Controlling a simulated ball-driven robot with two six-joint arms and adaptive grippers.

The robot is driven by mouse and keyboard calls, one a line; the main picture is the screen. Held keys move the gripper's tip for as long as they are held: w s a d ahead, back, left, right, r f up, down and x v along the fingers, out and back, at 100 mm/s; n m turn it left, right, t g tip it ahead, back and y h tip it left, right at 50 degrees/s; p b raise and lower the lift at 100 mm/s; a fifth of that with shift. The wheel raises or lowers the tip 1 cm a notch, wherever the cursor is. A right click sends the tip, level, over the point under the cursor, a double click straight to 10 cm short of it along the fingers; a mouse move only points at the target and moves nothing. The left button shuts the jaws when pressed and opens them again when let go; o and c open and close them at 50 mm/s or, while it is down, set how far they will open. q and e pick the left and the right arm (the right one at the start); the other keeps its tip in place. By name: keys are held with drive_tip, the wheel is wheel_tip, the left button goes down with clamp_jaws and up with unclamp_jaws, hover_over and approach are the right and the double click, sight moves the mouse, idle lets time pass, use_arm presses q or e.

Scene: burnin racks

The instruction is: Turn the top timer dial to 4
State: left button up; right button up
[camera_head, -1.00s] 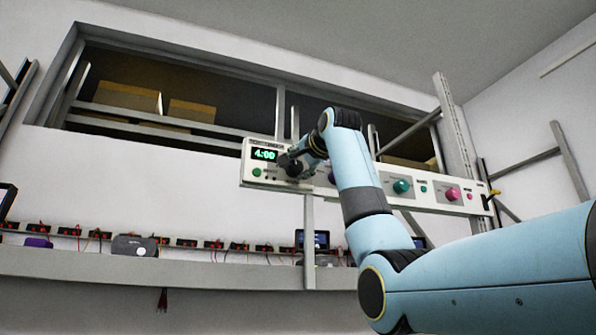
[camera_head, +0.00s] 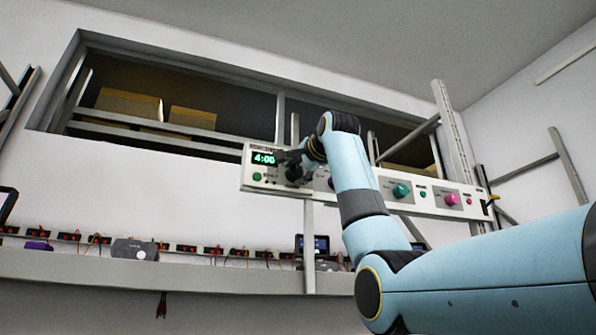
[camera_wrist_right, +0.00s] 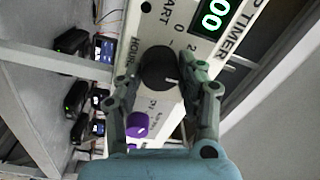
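The timer panel (camera_head: 262,181) is the left end of a long white rail under the wall opening. Its green display (camera_head: 264,158) reads 4:00. The black timer dial (camera_wrist_right: 158,68) shows in the right wrist view, with the printed numbers 0 and 2 and the word HOUR near it. My right gripper (camera_wrist_right: 161,62) looks open, with one finger on each side of the dial and narrow gaps. I cannot tell whether a fingertip touches it. In the head view my right gripper (camera_head: 290,165) partly hides the dial. My left gripper is not in view.
A purple dial (camera_wrist_right: 137,125) is beside the black one. A teal dial (camera_head: 401,191) and a pink dial (camera_head: 452,198) sit farther right on the rail. A shelf (camera_head: 200,275) below holds wired devices.

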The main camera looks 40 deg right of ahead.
drive_tip(key=o, duration=0.4)
drive_tip(key=v, duration=1.2)
